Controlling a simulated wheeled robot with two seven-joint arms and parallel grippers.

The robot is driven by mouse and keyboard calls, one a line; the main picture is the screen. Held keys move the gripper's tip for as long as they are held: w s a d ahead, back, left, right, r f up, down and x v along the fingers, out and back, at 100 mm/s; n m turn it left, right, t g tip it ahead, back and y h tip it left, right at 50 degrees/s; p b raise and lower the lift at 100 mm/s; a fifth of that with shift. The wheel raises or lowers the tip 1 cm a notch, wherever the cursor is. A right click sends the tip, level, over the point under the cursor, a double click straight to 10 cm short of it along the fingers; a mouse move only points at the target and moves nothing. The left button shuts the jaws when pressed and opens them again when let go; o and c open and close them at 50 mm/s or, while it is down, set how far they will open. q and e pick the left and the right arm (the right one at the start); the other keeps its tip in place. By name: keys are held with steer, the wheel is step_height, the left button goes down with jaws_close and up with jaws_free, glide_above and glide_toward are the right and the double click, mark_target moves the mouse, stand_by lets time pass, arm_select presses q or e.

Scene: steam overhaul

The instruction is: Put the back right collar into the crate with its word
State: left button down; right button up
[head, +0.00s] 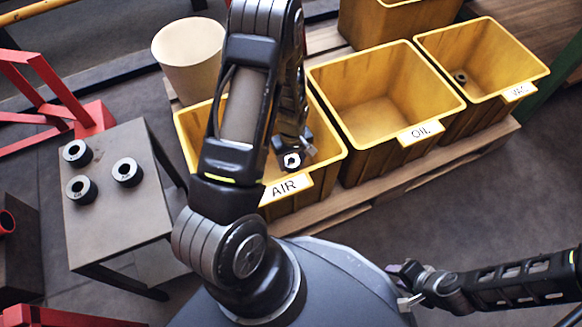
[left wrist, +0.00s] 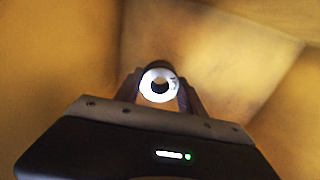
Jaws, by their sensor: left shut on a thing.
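My left gripper (head: 293,152) reaches down into the yellow crate marked AIR (head: 330,160). It is shut on a dark collar with a pale ring-shaped end face (head: 291,160), which also shows between the fingers in the left wrist view (left wrist: 159,85). The lettering on the held collar is too small to read. The crate marked OIL (head: 373,75) looks empty, and the crate at the right, apparently marked VAC (head: 483,50), has a dark collar (head: 460,77) inside. My right gripper (head: 404,284) is at the lower right, empty, its fingers apart.
Three dark collars (head: 77,152), (head: 81,189), (head: 127,172) stand on the grey table (head: 120,235); its back right area is bare. A pale round bin (head: 188,60) stands behind the AIR crate. The crates rest on a wooden pallet (head: 440,172). Red frames stand at left.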

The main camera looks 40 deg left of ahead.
mark_target(292, 167)
arm_select(q)
steer(key=shift+f+b, duration=0.9)
steer(key=shift+f, duration=0.9)
steer(key=shift+f, duration=0.1)
steer(key=shift+f+b, duration=0.3)
steer(key=c, duration=0.7)
jaws_free()
steer(key=shift+r, duration=0.2)
steer(key=shift+r+p, duration=3.15)
steer(key=shift+r, duration=3.05)
